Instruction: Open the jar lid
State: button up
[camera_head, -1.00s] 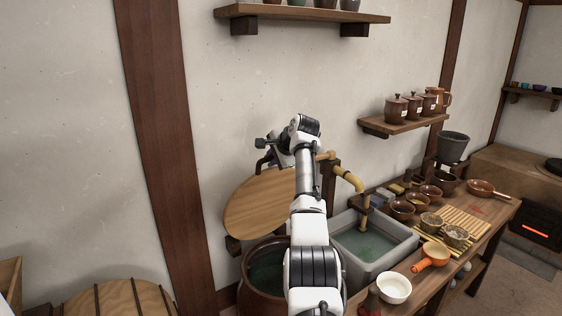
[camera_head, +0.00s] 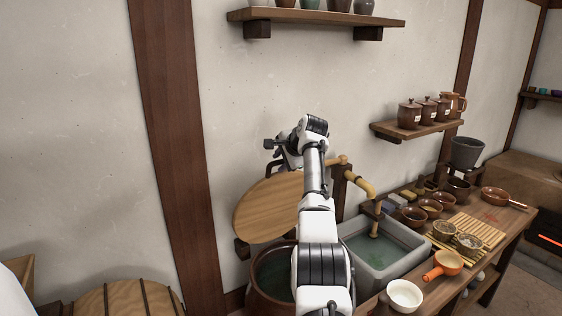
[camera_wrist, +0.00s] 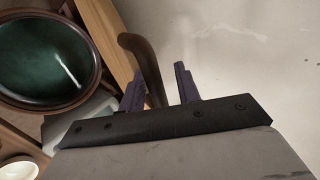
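The brown jar (camera_head: 266,305) stands uncovered, with green water inside. In the wrist view its round mouth (camera_wrist: 50,107) fills the upper left. The round wooden lid (camera_head: 265,207) stands steeply tilted behind the jar, near the wall, clear of the mouth. In the wrist view the lid shows edge-on as a tan strip (camera_wrist: 105,40). Its curved dark brown handle (camera_wrist: 148,62) passes between the two fingers of my gripper (camera_wrist: 160,88), closer to the left finger. A gap shows at the right finger, so the gripper is open. In the head view my gripper is partly hidden by the arm.
A grey stone basin (camera_head: 400,278) with water and a bamboo spout (camera_head: 362,182) stand right of the jar. A wooden counter (camera_head: 515,225) holds bowls, a bamboo mat and an orange-handled pan (camera_head: 446,263). A wall shelf (camera_head: 415,131) holds lidded pots. The wall is close behind the lid.

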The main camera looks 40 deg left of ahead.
jog(key=shift+d+f, duration=0.1)
jog(key=shift+f, duration=0.15)
jog(key=shift+s+d+r+b, duration=0.1)
jog(key=shift+d+r+b, duration=0.1)
jog(key=shift+b, duration=0.3)
jog(key=b+v, duration=0.5)
jog(key=v, duration=0.8)
jog(key=shift+r, duration=0.3)
